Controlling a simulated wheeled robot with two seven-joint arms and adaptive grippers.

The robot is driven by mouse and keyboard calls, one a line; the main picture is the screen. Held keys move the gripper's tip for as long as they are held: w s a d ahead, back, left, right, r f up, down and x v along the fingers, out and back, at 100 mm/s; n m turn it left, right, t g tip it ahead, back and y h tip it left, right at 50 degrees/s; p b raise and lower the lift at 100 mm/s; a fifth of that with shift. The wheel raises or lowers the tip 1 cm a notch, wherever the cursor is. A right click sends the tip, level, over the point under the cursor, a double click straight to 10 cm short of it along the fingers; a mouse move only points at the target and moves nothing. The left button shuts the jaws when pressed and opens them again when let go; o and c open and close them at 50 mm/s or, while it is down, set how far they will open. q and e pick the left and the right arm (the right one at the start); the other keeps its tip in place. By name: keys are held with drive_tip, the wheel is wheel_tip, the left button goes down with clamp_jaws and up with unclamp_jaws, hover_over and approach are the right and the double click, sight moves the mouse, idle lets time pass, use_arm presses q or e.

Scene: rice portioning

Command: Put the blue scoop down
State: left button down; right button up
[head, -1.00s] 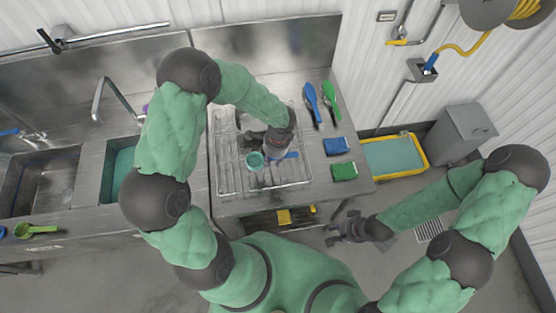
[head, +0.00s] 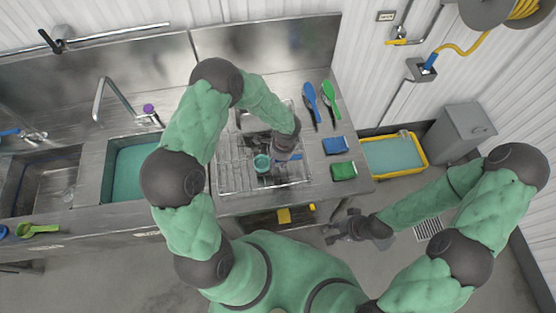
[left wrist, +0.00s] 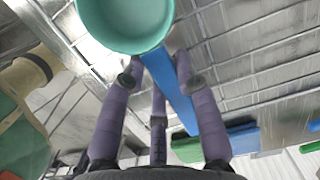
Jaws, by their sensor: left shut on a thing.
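My left gripper (head: 278,155) is over the wire rack (head: 226,178) on the steel counter. It is shut on the blue scoop, whose blue handle (left wrist: 175,90) runs between the fingers (left wrist: 160,84) in the left wrist view. A round teal cup (left wrist: 125,25) joins the upper end of this handle and looks like the scoop's bowl. In the head view the teal cup (head: 262,162) is left of the gripper. I cannot tell whether the scoop touches the rack. My right gripper (head: 343,230) is low, in front of the counter, away from the scoop; its finger opening is unclear.
Blue and green brushes (head: 311,98) and blue and green pads (head: 336,145) lie right of the rack. A sink basin (head: 128,170) is to the left. A green scoop (head: 38,230) lies at the far left front. A yellow-rimmed tub (head: 424,160) is beyond the counter's right side.

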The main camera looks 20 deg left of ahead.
use_arm(q)
drive_tip(key=shift+f, duration=0.1)
drive_tip(key=c, duration=0.9)
unclamp_jaws()
drive_tip(key=shift+c, duration=0.2)
wheel_tip(320, 180, up, 12)
drive_tip(key=d, duration=0.1)
drive_tip(key=shift+w+d+b, duration=0.3)
drive_tip(key=shift+w, duration=0.1)
